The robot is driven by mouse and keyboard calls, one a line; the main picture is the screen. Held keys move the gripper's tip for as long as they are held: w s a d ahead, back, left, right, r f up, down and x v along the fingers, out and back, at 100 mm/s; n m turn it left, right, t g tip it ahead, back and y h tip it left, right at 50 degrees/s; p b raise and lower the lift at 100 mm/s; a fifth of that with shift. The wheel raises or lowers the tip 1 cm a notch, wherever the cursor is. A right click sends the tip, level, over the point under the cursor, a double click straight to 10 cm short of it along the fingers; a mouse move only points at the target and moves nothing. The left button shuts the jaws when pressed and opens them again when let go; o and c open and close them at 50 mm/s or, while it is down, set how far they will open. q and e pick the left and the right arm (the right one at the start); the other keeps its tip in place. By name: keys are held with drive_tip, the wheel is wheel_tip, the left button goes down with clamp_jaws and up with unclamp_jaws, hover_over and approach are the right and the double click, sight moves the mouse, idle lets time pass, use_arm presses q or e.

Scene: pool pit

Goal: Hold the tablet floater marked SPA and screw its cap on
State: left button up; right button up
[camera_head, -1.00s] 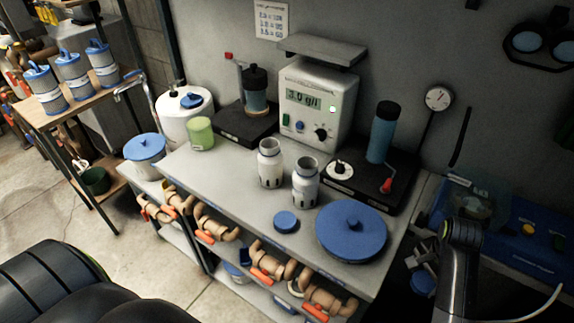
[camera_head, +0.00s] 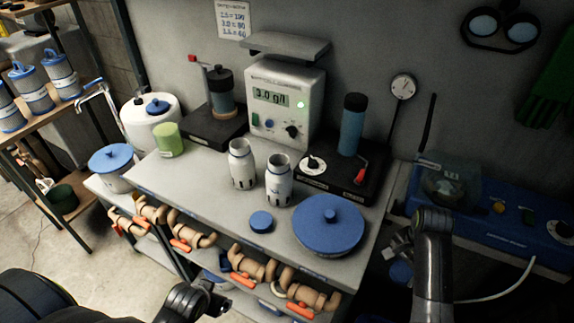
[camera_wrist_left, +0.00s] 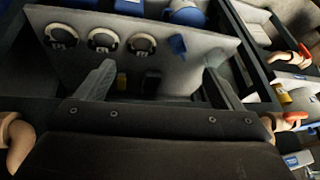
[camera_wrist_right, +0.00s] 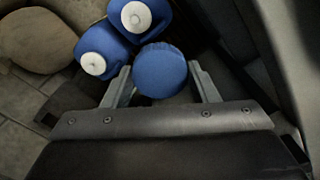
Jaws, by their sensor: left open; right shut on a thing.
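Two white tablet floater bodies stand upright and open on the bench, a left one (camera_head: 242,165) and a right one (camera_head: 279,182). Their markings are too small to read, so I cannot tell which says SPA. A small blue cap (camera_head: 261,222) lies on the bench in front of them. My right gripper (camera_head: 398,248) is off the bench's right end; in the right wrist view it is shut on a round blue ribbed cap (camera_wrist_right: 160,70). My left gripper (camera_head: 215,300) is open and empty, low in front of the bench; its fingers (camera_wrist_left: 158,82) show apart in the left wrist view.
A large blue lid (camera_head: 328,226) lies right of the floaters. Blue containers (camera_wrist_right: 102,52) lie below my right gripper.

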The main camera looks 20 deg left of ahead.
use_arm(q)
wheel_tip(320, 180, up, 10)
drive_tip(key=w+t, duration=0.2)
drive_tip(key=w, duration=0.1)
use_arm(e)
drive_tip(key=shift+f, duration=0.25)
use_arm(q)
drive_tip(key=n+t, duration=0.1)
drive_tip(key=t, duration=0.6)
approach(239, 171)
drive_tip(key=shift+w+f+y, duration=0.25)
drive_tip(key=shift+w+y, duration=0.05)
drive_tip(key=shift+w, duration=0.75)
drive_tip(key=x, duration=0.6)
drive_tip(key=shift+w+f, duration=0.25)
use_arm(e)
drive_tip(key=shift+r, duration=0.45)
use_arm(q)
drive_tip(key=shift+p, duration=0.3)
